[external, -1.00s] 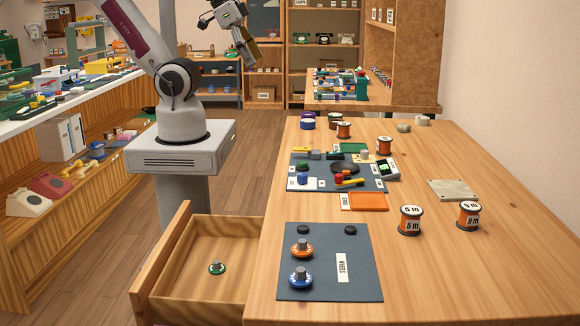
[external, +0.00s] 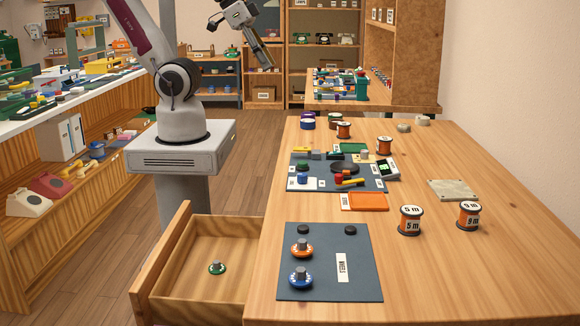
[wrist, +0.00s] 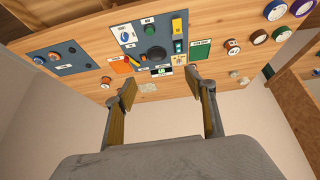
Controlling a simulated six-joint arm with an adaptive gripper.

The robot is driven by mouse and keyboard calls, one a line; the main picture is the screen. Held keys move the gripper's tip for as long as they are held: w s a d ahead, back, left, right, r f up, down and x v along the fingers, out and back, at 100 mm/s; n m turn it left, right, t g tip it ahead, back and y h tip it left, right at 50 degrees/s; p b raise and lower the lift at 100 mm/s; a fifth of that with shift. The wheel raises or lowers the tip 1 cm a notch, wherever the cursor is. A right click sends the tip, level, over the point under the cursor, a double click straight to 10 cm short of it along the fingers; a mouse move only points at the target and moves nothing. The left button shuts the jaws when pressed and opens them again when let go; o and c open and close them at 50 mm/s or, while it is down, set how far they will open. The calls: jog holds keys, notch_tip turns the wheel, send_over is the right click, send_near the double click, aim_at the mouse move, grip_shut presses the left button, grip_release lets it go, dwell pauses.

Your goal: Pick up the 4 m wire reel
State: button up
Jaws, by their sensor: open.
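Two orange wire reels with white labels stand on the wooden table in the external view, one marked 5 m (external: 410,220) and one marked 9 m (external: 469,215). Two smaller-looking orange reels stand farther back, one at the far edge (external: 344,130) and one nearer (external: 384,145). Their labels are too small to read, so I cannot tell which reel is the 4 m one. My gripper (external: 262,50) is raised beyond the table's far left, apart from all reels. In the wrist view my gripper (wrist: 161,82) is open with nothing between its fingers.
A blue-grey mat (external: 325,285) holds wheels near an open drawer (external: 175,270). A second mat (external: 300,181) holds phone parts, with an orange tray (external: 364,201) beside it. A metal plate (external: 453,190) lies at right. The table's front right is clear.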

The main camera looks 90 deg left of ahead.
jog(key=w+d+f+n+t, duration=0.2)
jog(key=w+f, duration=0.2)
jog(key=w, duration=0.8)
jog(key=w+d+f+n+t, duration=0.1)
jog(key=w+f+n+t, duration=0.15)
jog(key=w, duration=0.95)
jog(key=n+y, duration=0.3)
jog(key=y, duration=0.5)
send_near(382, 139)
jog(key=shift+w+f, duration=0.2)
jog(key=shift+w, duration=0.85)
jog(key=shift+s+a+f+y, duration=0.25)
jog(key=shift+a+f+y, duration=0.15)
jog(key=shift+a+f, duration=0.1)
jog(key=shift+r, duration=0.1)
jog(key=shift+x, duration=1.25)
jog(key=shift+w, duration=0.1)
